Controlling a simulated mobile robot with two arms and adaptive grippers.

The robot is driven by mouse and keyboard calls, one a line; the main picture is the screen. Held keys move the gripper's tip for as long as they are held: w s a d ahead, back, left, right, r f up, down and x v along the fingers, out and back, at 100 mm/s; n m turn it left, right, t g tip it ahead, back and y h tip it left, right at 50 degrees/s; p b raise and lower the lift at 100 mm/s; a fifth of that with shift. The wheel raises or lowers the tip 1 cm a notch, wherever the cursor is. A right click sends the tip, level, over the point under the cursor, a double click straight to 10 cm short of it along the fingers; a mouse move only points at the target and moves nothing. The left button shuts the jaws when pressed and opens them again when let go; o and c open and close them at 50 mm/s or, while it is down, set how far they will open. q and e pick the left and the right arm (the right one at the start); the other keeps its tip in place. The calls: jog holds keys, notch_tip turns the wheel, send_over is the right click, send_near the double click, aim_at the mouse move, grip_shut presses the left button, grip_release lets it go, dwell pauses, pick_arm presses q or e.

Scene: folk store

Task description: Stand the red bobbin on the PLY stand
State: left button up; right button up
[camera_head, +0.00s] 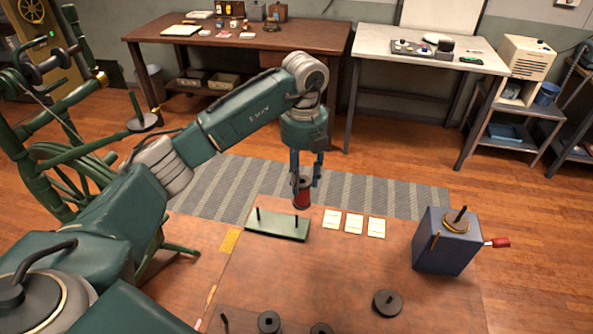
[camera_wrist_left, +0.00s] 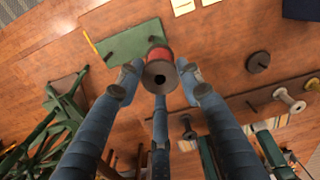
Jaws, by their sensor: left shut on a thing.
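The red bobbin (camera_head: 301,196) with grey flanges is held upright between the fingers of my left gripper (camera_head: 304,178). In the left wrist view the bobbin (camera_wrist_left: 160,55) shows end-on, with a dark centre hole, between the fingers (camera_wrist_left: 160,78). A green plate with two dark upright pegs, apparently the PLY stand (camera_head: 275,231), lies on the brown table; it also shows in the left wrist view (camera_wrist_left: 118,45). The bobbin appears above or just behind the stand's right peg; the exact height gap is unclear. No PLY lettering is readable. My right gripper is out of view.
Three pale cards (camera_head: 354,223) lie right of the stand. A blue box (camera_head: 446,248) with a top spindle and red-handled crank stands farther right. A dark round piece (camera_head: 387,303) and several bobbins sit near the front. A yellow strip (camera_head: 229,241) lies left.

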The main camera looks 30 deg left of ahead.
pick_arm(q)
jog(key=n, duration=0.3)
jog(key=shift+w+a+f, duration=0.15)
jog(key=shift+w+a, duration=0.05)
jog(key=shift+a, duration=0.2)
jog(key=shift+w+a+f+n, duration=0.15)
jog(key=shift+a+n, duration=0.15)
jog(key=shift+n, duration=0.6)
jog(key=shift+w+a+f+n, duration=0.1)
jog(key=shift+a+f+n, duration=0.1)
jog(key=shift+n, duration=1.3)
jog(key=f+b, duration=0.1)
jog(key=f, duration=0.1)
jog(key=f+b, duration=0.1)
jog(key=f, duration=0.1)
jog(key=shift+w+a+f, duration=0.1)
jog(key=shift+a, duration=0.1)
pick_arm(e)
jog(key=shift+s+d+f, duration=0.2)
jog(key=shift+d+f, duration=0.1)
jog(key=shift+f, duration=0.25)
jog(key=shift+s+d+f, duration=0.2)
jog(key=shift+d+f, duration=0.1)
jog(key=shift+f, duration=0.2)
pick_arm(q)
jog(key=shift+f, duration=0.1)
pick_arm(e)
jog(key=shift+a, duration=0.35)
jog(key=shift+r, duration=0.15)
